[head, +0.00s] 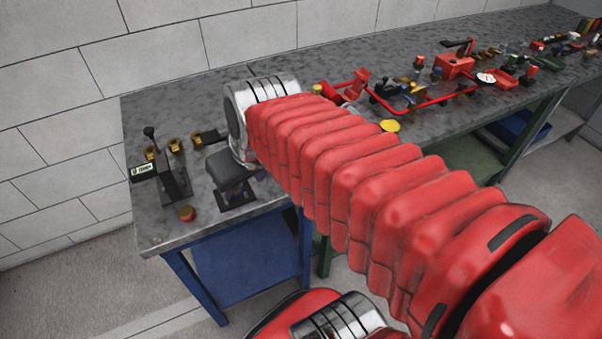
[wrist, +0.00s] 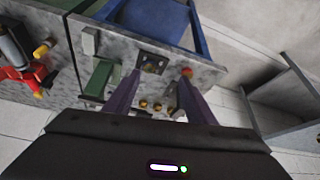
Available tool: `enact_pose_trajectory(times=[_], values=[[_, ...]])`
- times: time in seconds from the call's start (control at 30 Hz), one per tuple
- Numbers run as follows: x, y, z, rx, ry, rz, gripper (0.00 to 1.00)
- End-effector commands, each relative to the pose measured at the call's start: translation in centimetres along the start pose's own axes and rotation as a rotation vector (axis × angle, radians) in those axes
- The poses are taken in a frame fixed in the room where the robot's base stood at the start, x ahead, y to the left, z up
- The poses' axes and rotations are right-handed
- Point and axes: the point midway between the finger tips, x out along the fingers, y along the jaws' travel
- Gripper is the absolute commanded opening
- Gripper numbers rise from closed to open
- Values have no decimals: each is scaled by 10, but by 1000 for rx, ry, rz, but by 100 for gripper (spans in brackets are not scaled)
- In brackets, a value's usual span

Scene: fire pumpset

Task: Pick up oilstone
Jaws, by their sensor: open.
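I cannot tell for certain which thing is the oilstone. In the wrist view, a flat green block (wrist: 103,76) lies on the grey bench left of my left finger and may be it. A pale grey block (wrist: 90,40) lies near it by the bench edge. My gripper (wrist: 158,79) is open, with its two purple-grey fingers apart and nothing held between them. A dark square part with brass (wrist: 151,65) shows on the bench between the fingers. In the head view my arm hides part of the bench around the gripper.
Red pump parts (head: 455,66) crowd the bench farther right. A pale block wall (head: 60,120) stands behind.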

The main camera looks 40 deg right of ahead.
Motion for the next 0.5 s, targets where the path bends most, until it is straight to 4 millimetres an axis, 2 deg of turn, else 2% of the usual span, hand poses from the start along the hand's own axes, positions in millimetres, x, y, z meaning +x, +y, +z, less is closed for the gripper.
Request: enact_pose_trajectory(times=[0.03,0.3,0.5], values=[[5,14,-4,20,-10,9,50],[27,82,-18,90,-37,39,50],[42,139,-16,145,-52,59,50]])
